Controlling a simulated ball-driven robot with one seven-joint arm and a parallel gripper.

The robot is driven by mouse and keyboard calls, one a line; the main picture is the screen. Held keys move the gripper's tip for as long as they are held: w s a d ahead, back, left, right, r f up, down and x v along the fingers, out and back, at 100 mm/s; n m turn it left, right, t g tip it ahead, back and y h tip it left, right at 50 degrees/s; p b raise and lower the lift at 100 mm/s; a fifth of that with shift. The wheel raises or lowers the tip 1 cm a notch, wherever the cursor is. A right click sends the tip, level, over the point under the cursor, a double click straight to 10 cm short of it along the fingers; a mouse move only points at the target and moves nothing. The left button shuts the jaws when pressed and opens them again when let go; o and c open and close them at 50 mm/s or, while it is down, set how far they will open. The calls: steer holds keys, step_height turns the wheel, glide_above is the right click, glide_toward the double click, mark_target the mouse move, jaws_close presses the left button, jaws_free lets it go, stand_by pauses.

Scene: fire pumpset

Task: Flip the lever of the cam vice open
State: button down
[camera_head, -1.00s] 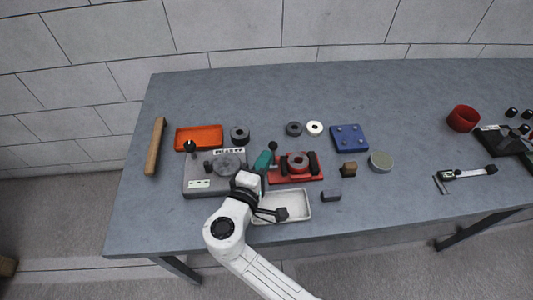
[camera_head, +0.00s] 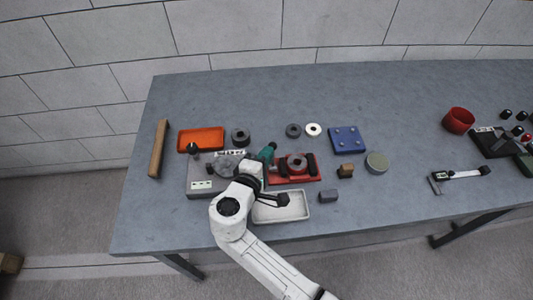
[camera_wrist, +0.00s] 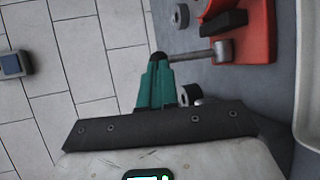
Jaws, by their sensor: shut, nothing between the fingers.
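The cam vice (camera_head: 284,181) has a red base and dark jaws, with a grey ring-shaped part between them. It shows in part at the upper right of the wrist view (camera_wrist: 258,38). Its lever (camera_wrist: 192,56) is a metal rod running left from a round pivot, with a black knob (camera_wrist: 158,57) at its end. My gripper (camera_head: 267,152) has teal fingers and is shut and empty. In the wrist view the fingertips (camera_wrist: 157,66) are at the knob and partly overlap it. I cannot tell whether they touch.
A grey fixture (camera_head: 200,190) stands left of the vice, partly behind my arm. A white tray (camera_head: 302,216) lies in front. The bench's back area is clear.

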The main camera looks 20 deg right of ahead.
steer(key=w+g, duration=0.1)
steer(key=w+d+y+p, duration=0.1)
steer(key=shift+w+f+n+g, duration=0.15)
steer(key=shift+w+n+g, duration=0.25)
steer(key=shift+w, duration=0.2)
stand_by(0.5)
